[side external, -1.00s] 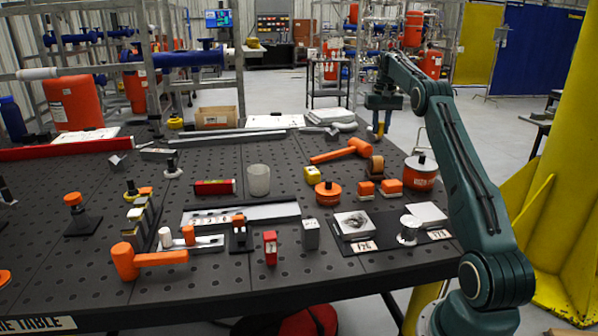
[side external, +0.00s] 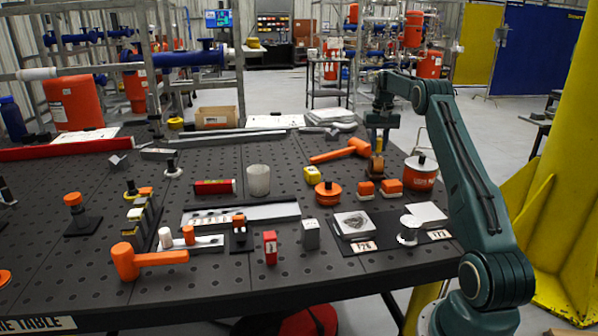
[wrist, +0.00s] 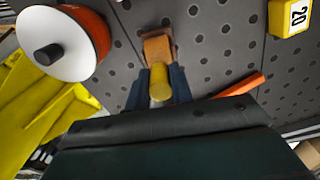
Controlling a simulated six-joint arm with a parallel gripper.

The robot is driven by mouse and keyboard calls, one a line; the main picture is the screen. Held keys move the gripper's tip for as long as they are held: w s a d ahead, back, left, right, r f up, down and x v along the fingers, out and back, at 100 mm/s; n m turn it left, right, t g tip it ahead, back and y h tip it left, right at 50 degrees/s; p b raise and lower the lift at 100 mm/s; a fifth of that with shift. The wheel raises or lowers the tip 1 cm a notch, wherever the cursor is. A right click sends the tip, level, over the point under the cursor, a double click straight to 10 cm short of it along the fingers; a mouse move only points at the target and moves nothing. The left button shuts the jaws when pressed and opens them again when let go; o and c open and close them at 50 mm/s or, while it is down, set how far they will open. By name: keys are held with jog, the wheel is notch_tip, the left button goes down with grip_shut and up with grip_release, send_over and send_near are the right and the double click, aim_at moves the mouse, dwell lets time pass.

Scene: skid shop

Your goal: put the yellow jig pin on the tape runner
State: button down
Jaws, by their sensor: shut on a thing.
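My gripper (side external: 379,138) is shut on the yellow jig pin (wrist: 160,82), which shows between the two dark fingers in the wrist view. In the side view the pin (side external: 378,146) hangs below the gripper, small and partly hidden. The tape runner (side external: 375,168), a brown-orange roll, stands on the table right under the gripper. In the wrist view the runner (wrist: 157,48) shows just beyond the pin's end. I cannot tell whether the pin touches it.
An orange can with a white top (side external: 421,174) stands right of the runner. An orange mallet (side external: 340,153) lies left of it. Orange blocks (side external: 389,187), an orange round tin (side external: 328,194) and a yellow block (side external: 311,174) stand in front and left.

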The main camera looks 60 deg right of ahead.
jog(key=shift+f, duration=0.1)
jog(key=c, duration=1.2)
grip_release()
jog(key=shift+r, duration=3.9)
